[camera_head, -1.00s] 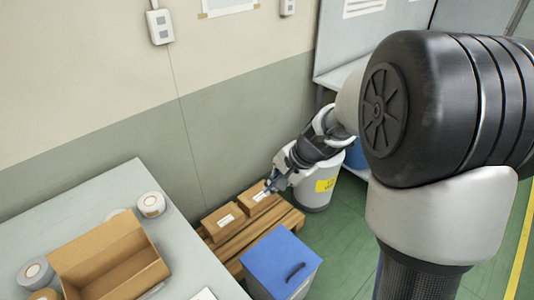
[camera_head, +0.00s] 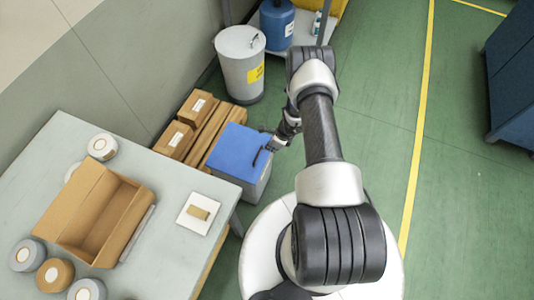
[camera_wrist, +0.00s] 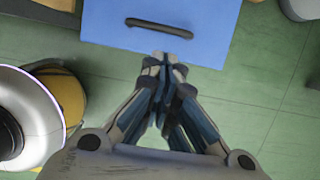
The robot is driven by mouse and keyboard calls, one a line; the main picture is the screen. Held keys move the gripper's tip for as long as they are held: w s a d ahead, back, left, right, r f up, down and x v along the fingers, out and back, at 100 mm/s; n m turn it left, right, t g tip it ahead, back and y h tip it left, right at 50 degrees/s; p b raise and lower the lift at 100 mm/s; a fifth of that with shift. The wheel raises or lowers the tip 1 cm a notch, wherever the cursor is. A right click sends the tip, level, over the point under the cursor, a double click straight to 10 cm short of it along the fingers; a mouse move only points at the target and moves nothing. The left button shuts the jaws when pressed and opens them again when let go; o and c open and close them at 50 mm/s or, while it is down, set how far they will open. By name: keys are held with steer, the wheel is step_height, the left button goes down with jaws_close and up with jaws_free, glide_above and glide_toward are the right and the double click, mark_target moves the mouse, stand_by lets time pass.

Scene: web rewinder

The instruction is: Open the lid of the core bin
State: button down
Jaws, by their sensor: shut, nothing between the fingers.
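The core bin appears to be the grey box with a blue lid (camera_head: 234,150) and a dark bar handle (camera_head: 262,156). The lid lies flat and closed. My gripper (camera_head: 272,144) is beside the handle edge of the bin. In the wrist view the blue lid (camera_wrist: 205,30) fills the top middle, with the black handle (camera_wrist: 159,27) lying across it. My gripper (camera_wrist: 165,62) is shut and empty, its fingertips overlapping the lid's near edge just below the handle. I cannot tell whether they touch the lid.
A pallet with cardboard boxes (camera_head: 174,139) stands beside the bin. A grey drum (camera_head: 240,70) with a yellow label is behind it. A table (camera_head: 160,280) with an open carton (camera_head: 95,215) and several rolls is at left. Green floor (camera_head: 380,130) is clear at right.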

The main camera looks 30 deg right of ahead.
mark_target(263, 158)
steer(key=b+x, duration=0.8)
steer(key=x, duration=0.2)
steer(key=shift+r, duration=0.2)
